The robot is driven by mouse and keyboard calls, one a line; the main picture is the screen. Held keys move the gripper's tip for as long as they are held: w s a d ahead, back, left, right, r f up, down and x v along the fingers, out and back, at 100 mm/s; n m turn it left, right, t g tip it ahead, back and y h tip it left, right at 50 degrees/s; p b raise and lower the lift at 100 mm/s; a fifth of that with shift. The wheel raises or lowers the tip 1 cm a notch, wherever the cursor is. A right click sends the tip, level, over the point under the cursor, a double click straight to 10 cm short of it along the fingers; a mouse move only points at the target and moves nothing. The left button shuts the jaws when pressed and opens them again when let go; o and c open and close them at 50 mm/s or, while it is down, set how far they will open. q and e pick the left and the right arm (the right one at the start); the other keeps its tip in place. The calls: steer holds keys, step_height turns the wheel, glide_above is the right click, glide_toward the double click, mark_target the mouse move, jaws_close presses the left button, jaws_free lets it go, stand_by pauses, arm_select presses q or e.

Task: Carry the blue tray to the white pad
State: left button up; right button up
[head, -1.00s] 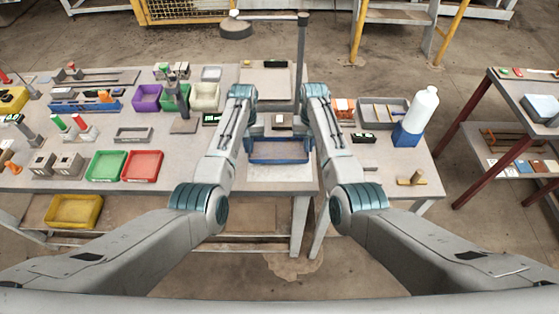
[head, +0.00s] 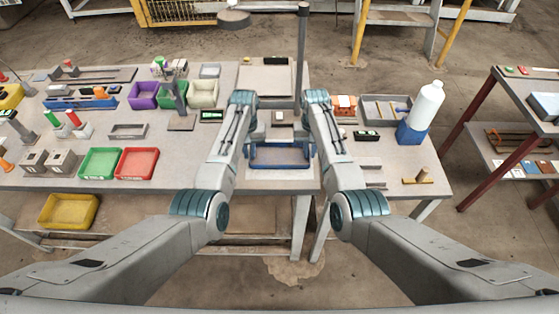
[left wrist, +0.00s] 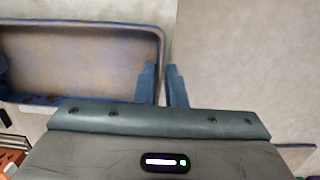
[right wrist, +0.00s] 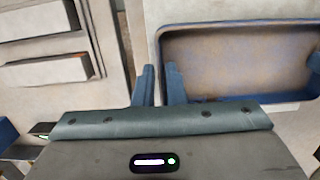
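The blue tray (head: 281,157) is in front of me between my arms and shows empty in both wrist views. My left gripper (left wrist: 161,70) is closed about the tray's wall, one finger inside and one outside. My right gripper (right wrist: 159,70) holds the opposite wall the same way. A pale area, which looks like the white pad (head: 285,180), shows below the tray in the head view and around it in the wrist views. The tray looks level. I cannot tell whether it touches the surface.
Green (head: 100,163) and red (head: 137,164) trays lie to the left. A white bottle (head: 427,105) in a blue holder stands to the right, near a grey tray (head: 385,109). A dark post (head: 301,55) rises behind.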

arm_select(q)
steer(key=shift+o, duration=1.2)
steer(key=shift+r, duration=0.1)
arm_select(e)
steer(key=shift+o, duration=1.2)
steer(key=shift+r, duration=0.1)
steer(key=shift+r, duration=0.1)
arm_select(q)
step_height(320, 180, up, 12)
steer(key=w, duration=0.1)
steer(key=shift+w, duration=0.25)
arm_select(e)
step_height(320, 180, up, 12)
steer(key=w, duration=0.1)
steer(key=shift+w, duration=0.25)
arm_select(q)
steer(key=shift+a, duration=0.1)
arm_select(e)
steer(key=shift+f, duration=0.25)
